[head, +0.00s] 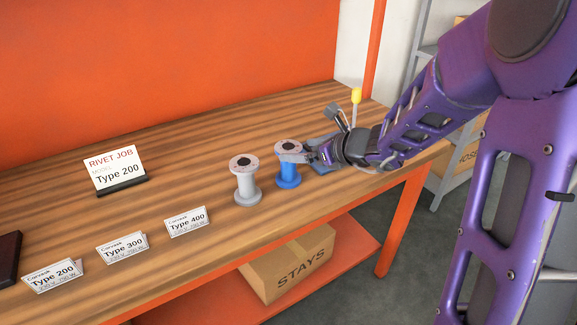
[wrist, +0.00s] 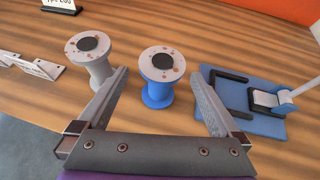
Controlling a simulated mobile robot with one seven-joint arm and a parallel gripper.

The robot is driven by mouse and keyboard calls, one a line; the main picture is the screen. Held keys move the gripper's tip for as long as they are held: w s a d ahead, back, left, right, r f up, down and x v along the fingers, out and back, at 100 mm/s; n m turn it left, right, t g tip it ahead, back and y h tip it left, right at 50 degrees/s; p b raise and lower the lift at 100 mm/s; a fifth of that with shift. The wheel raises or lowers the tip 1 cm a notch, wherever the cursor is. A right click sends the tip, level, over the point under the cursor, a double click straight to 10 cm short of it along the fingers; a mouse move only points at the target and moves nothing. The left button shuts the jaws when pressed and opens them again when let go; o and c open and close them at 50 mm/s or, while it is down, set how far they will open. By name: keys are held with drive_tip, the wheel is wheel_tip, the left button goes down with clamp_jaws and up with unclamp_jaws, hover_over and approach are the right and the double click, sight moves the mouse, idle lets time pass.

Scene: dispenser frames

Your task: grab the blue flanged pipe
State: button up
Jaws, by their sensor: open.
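The blue flanged pipe (head: 288,172) stands upright on the wooden bench, with a blue body and a grey top flange with a dark hole. In the wrist view the blue flanged pipe (wrist: 158,92) is ahead of and between the two open fingers. My gripper (head: 283,157) is open, and its fingers are close to the pipe's upper part from the right. In the wrist view my gripper (wrist: 158,82) has a clear gap on both sides of the pipe and holds nothing. Contact cannot be told.
A grey flanged pipe (head: 246,184) stands just left of the blue one, near my left finger in the wrist view. A blue plate with a clamp (wrist: 250,105) lies to the right. Several label cards (head: 187,222) stand left. A yellow-handled tool (head: 356,96) stands behind my wrist.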

sight(281, 148)
drive_tip(key=b+x, duration=0.1)
drive_tip(key=x, duration=0.8)
drive_tip(key=shift+w+d+r, duration=0.1)
drive_tip(key=shift+w+r, duration=0.05)
drive_tip(key=shift+r, duration=0.05)
drive_tip(key=shift+c, duration=0.3)
drive_tip(key=shift+r, duration=0.1)
clamp_jaws()
